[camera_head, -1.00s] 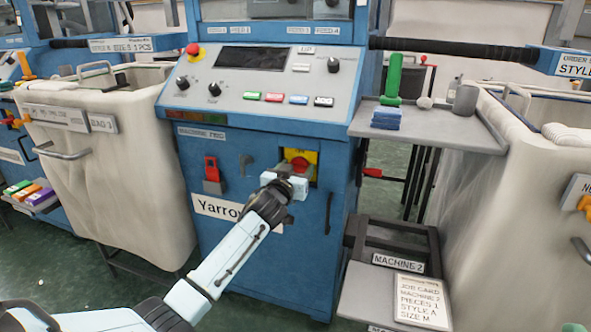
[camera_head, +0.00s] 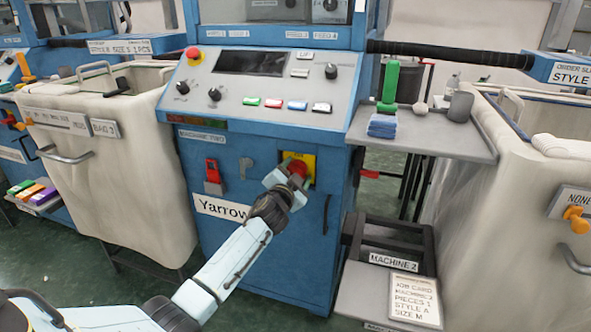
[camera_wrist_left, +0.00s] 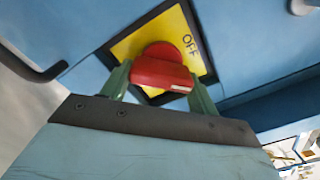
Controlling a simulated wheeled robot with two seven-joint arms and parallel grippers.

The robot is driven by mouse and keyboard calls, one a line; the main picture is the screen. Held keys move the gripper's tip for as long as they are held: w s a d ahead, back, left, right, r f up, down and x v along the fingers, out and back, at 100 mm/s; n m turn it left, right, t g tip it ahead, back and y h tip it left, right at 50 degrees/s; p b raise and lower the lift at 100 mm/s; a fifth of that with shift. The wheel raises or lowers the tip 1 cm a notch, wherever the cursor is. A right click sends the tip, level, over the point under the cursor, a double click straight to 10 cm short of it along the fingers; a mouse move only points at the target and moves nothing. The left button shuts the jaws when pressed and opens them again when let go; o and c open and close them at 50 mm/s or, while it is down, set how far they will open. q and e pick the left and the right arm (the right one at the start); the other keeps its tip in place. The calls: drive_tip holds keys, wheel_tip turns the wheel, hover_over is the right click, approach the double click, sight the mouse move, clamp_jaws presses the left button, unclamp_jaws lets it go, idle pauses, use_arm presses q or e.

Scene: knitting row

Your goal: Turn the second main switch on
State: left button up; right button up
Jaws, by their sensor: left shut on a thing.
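The main switch is a red rotary knob (camera_head: 297,168) on a yellow plate (camera_head: 309,160), low on the front of the blue middle machine. In the left wrist view the red knob (camera_wrist_left: 160,70) sits on the yellow plate (camera_wrist_left: 131,45), which has the word OFF at its upper right. My left gripper (camera_head: 287,178) is shut on the knob, with one finger on each side of it in the left wrist view (camera_wrist_left: 162,86). The gripper is rolled relative to the machine front. My right gripper is not in view.
A red padlock-like piece (camera_head: 212,172) hangs on the panel left of the switch. A black door handle (camera_head: 326,214) is right of it. The control panel (camera_head: 262,88) is above. Fabric bins (camera_head: 128,175) stand at both sides, and a grey side shelf (camera_head: 440,140) is at right.

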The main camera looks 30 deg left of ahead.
use_arm(q)
drive_tip(key=m, duration=0.3)
drive_tip(key=shift+f+m+p, duration=0.1)
drive_tip(key=shift+m+p, duration=0.25)
drive_tip(key=shift+m, duration=0.05)
drive_tip(key=m, duration=0.2)
drive_tip(key=shift+f+m, duration=0.1)
drive_tip(key=shift+m, duration=0.2)
drive_tip(key=shift+d+f+m+p, duration=0.1)
drive_tip(key=shift+m+p, duration=0.2)
drive_tip(key=shift+m, duration=1.1)
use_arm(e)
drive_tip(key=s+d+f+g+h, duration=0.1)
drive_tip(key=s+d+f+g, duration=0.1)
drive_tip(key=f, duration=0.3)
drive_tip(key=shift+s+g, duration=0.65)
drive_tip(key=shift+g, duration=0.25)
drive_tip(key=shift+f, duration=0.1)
use_arm(q)
drive_tip(key=o, duration=0.7)
drive_tip(key=shift+s, duration=0.1)
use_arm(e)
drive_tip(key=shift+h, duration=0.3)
